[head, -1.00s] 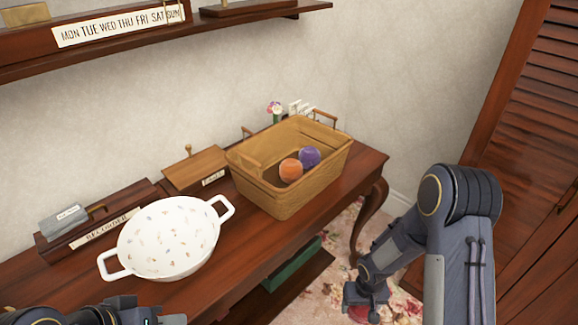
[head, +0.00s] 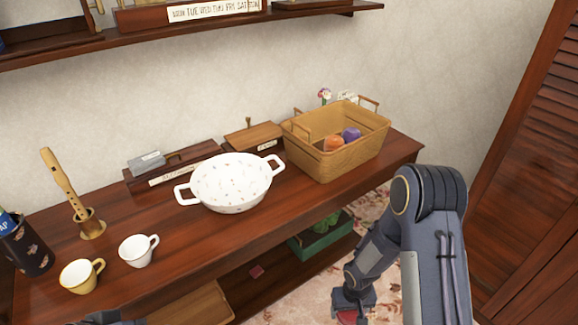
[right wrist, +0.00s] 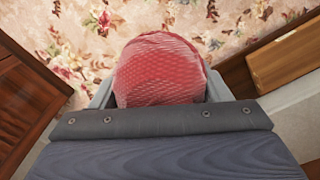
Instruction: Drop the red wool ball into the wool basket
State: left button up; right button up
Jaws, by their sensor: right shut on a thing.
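The red wool ball (right wrist: 160,72) is between the fingers of my right gripper (head: 350,308), which is shut on it. In the head view only a little red of the ball (head: 347,317) shows under the gripper, low at the bottom edge and in front of the table. The wool basket (head: 335,160) is a tan wicker basket on the right end of the table. An orange ball (head: 334,143) and a purple ball (head: 351,134) lie inside it. My right gripper is below and apart from the basket. Of my left arm only a dark piece shows at the bottom left; its fingers are not visible.
On the dark wooden table (head: 210,240) stand a white two-handled bowl (head: 230,185), a white cup (head: 138,251), a yellow cup (head: 82,276) and a recorder in a holder (head: 65,185). A green box (head: 318,238) is on the lower shelf. A wall shelf hangs above.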

aim_at(340, 138)
jog(key=l+u, duration=0.2)
jog(key=u, duration=0.2)
jog(key=i+l+u, duration=0.1)
jog(key=l+u, duration=0.15)
jog(key=u, duration=0.15)
jog(key=l+u, duration=0.25)
jog(key=u, duration=0.15)
jog(key=l+u, duration=0.35)
jog(key=j, duration=0.1)
